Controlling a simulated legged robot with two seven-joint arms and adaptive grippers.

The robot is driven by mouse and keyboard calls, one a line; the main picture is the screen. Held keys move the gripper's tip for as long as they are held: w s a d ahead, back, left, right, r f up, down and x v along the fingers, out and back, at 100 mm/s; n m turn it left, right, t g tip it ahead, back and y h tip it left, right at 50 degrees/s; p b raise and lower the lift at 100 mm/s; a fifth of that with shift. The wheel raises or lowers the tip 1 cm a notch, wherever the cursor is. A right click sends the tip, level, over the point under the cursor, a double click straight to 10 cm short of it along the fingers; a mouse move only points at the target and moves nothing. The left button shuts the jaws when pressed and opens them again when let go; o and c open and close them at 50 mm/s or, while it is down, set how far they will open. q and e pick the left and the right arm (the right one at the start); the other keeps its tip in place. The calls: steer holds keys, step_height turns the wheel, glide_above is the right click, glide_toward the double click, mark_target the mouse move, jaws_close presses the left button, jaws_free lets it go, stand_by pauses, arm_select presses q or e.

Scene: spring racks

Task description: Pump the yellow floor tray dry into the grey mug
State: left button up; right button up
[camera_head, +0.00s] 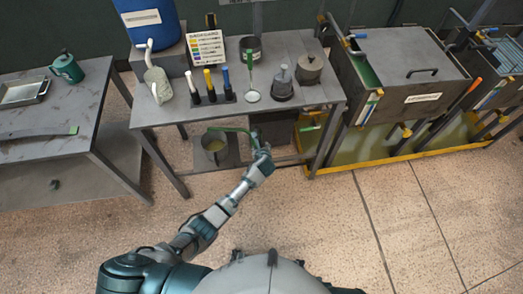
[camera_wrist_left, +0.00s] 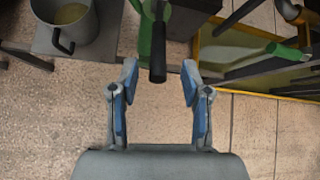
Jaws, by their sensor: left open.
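The yellow floor tray (camera_head: 400,158) lies under the grey tanks, with murky greenish liquid in it. Its corner shows in the left wrist view (camera_wrist_left: 196,52). The grey mug (camera_head: 214,158) stands under the middle table and holds yellowish liquid; it also shows in the left wrist view (camera_wrist_left: 92,28). A green pump (camera_head: 235,130) stands between mug and tray, its spout reaching over the mug. Its dark handle (camera_wrist_left: 158,62) points toward my left gripper (camera_wrist_left: 160,82), which is open, with the handle's end between or just beyond the fingertips. My right gripper is out of view.
A side table (camera_head: 50,105) with a green mug stands left. Table legs stand close to my arm. The front floor is clear.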

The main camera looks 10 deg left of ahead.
arm_select(q)
steer(key=shift+v, duration=1.85)
